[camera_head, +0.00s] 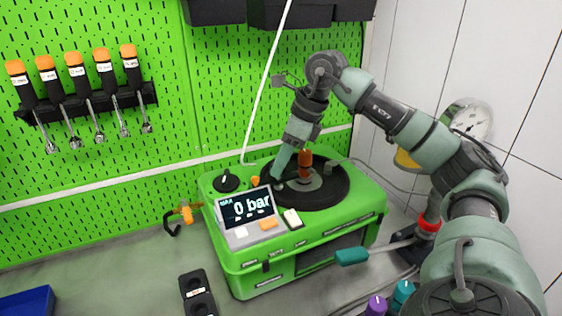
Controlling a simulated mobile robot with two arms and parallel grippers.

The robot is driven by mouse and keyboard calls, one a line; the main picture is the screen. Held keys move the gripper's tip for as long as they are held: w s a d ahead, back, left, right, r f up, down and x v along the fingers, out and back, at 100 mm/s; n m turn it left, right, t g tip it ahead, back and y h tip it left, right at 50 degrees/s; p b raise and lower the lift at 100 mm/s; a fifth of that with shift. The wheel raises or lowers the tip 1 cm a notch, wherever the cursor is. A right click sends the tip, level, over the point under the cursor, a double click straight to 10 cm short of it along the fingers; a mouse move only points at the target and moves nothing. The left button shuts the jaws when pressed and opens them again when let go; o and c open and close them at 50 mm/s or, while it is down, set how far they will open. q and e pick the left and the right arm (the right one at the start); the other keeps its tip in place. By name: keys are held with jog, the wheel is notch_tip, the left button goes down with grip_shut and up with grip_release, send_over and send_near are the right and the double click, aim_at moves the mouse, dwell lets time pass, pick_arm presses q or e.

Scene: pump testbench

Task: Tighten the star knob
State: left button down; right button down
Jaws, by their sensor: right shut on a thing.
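The green pump testbench (340,246) stands on the grey table, with a round black disc (335,194) on top. An orange-brown cylinder (305,163) stands upright near the disc's middle. My right gripper (279,181) reaches down from above at the disc's left side, next to the cylinder. It is shut on a small dark part there, which looks like the star knob; the fingers hide most of it, and its seating cannot be told. My left gripper is out of view.
The testbench display (245,207) reads 0 bar. A black dial (226,182) sits at its back left. A teal-handled lever (352,257) sticks out at the front right.

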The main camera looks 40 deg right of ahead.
jog(key=m+h, duration=0.1)
jog(key=m, duration=0.2)
jog(key=shift+a+r+m+t, duration=0.1)
jog(key=shift+m+t, duration=0.3)
jog(key=m+h+p, duration=0.1)
jog(key=m+h, duration=0.1)
jog(key=m, duration=0.2)
jog(key=shift+a+m, duration=0.15)
jog(key=shift+m, duration=0.15)
jog(key=m+h+p, duration=0.1)
jog(key=m, duration=0.3)
jog(key=shift+a+r+h, duration=0.1)
jog(key=shift+h, duration=0.3)
jog(key=shift+w+m+g+h, duration=0.1)
jog(key=shift+m+g+h, duration=0.25)
jog(key=shift+m, duration=0.75)
jog(key=shift+m+g+h, duration=0.25)
jog(key=shift+m+h, duration=0.1)
jog(key=shift+m, duration=0.75)
jog(key=shift+p, duration=0.3)
jog(key=c, duration=1)
grip_release()
